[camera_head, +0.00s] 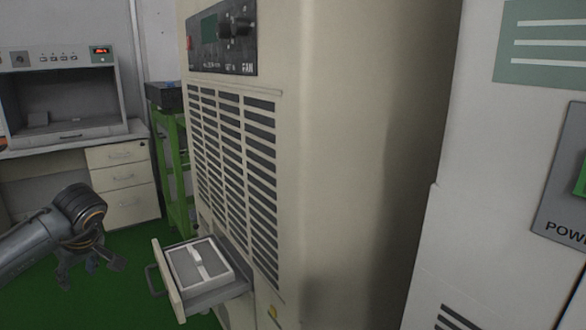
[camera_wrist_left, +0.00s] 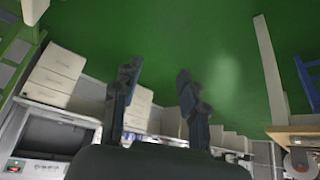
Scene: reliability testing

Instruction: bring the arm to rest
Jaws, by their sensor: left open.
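My left arm comes in from the left in the head view, with my left gripper (camera_head: 90,272) hanging low in front of the white drawer cabinet and over the green floor. In the left wrist view the two fingers of the left gripper (camera_wrist_left: 157,85) are spread apart with nothing between them. The gripper is left of the pulled-out drawer (camera_head: 176,293) of the tall beige machine (camera_head: 330,150), with a gap between them. My right gripper does not show in either view.
The open drawer holds a light grey box (camera_head: 185,268) and juts out left. A green stand (camera_head: 176,185) is behind it. A desk with a white drawer cabinet (camera_head: 125,180) and test device (camera_head: 60,95) stands at the left. The green floor (camera_head: 130,300) around the gripper looks clear.

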